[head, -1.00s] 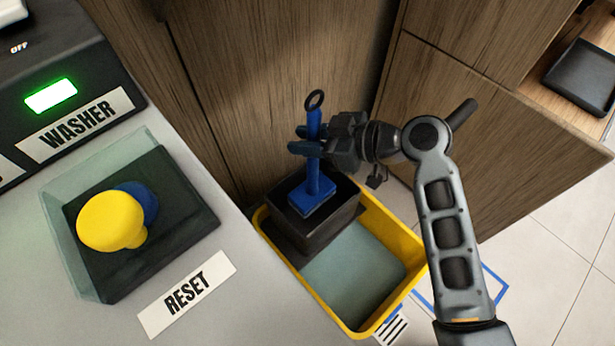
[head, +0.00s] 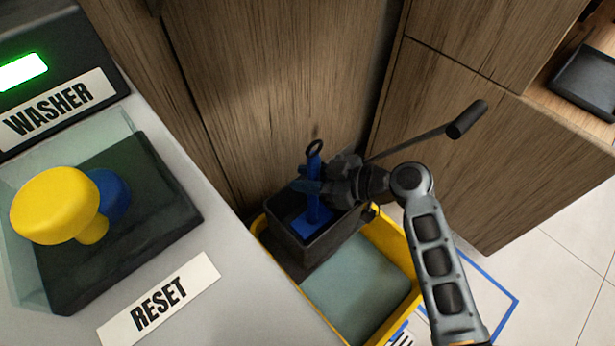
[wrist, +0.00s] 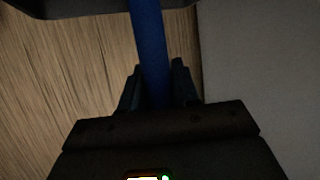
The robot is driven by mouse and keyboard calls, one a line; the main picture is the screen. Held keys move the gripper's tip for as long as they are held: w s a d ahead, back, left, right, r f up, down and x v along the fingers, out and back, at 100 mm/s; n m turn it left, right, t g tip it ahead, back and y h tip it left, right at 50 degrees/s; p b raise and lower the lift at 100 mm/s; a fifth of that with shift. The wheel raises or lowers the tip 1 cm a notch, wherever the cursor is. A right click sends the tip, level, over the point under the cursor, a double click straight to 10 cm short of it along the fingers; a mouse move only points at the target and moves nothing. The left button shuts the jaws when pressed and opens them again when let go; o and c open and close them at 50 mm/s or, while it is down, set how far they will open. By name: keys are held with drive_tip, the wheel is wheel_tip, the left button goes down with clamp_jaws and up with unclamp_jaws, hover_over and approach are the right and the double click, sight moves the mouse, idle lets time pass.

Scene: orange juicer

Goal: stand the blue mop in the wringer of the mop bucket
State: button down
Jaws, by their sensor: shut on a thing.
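The blue mop (head: 314,208) stands upright, with a dark ring at the top of its handle. Its blue head sits down inside the opening of the dark wringer (head: 330,240). The wringer is at the back left of the yellow mop bucket (head: 405,245). My gripper (head: 308,187) is shut on the mop's handle, just above the wringer. In the wrist view the blue handle (wrist: 149,40) runs between the two fingers (wrist: 158,88). The fingers hide part of the handle, and I cannot tell whether the mop head touches the wringer's floor.
A grey counter (head: 235,300) with a RESET label and a yellow knob (head: 55,205) is close on the left. Wooden cabinet panels (head: 280,80) stand behind the bucket. A thin rod with a dark grip (head: 467,119) slants up behind my arm. Tiled floor (head: 560,270) is clear at right.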

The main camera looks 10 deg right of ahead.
drive_tip(key=shift+f, duration=0.15)
drive_tip(key=c, duration=0.8)
unclamp_jaws()
drive_tip(key=p+v, duration=0.3)
drive_tip(key=v, duration=0.9)
drive_tip(key=shift+r, duration=0.2)
drive_tip(key=shift+f, duration=0.1)
